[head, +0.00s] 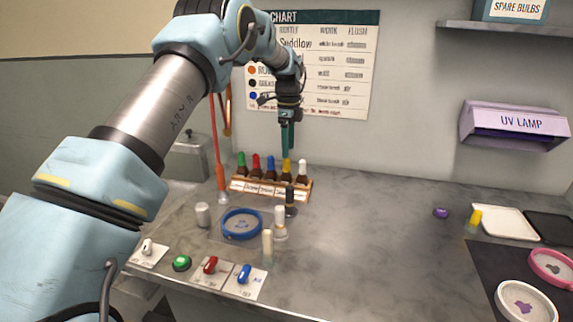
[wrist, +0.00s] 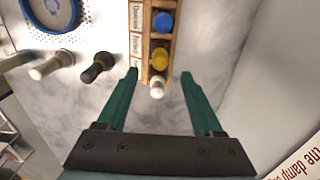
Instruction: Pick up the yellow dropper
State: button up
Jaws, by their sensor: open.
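The yellow dropper (head: 287,166) stands in a wooden rack (head: 262,190), between a blue-capped and a white-capped bottle. In the wrist view the yellow dropper (wrist: 160,58) is seen from above, just beyond my fingertips. My gripper (head: 287,154) is open and empty, pointing down above the rack's right part. In the wrist view the gripper (wrist: 160,74) has its green fingers spread to either side of the row, with the white cap (wrist: 157,87) between them in the picture. I cannot tell the exact height gap.
Green (head: 241,158), red and blue droppers fill the rack's left part. In front stand a dark-capped bottle (head: 290,201), pale bottles and a blue-rimmed dish (head: 242,223). A separate yellow-capped item (head: 475,217) stands far right near trays. The counter's middle is clear.

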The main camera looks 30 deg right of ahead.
aim_at(287, 171)
jog(key=shift+w+a+f+p, duration=0.1)
jog(key=shift+f+p, duration=0.65)
jog(key=shift+f, duration=0.6)
jog(key=shift+a+f+p, duration=0.1)
jog(key=shift+f+p, duration=0.6)
jog(key=shift+f, duration=0.6)
jog(key=shift+c, duration=0.3)
grip_shut()
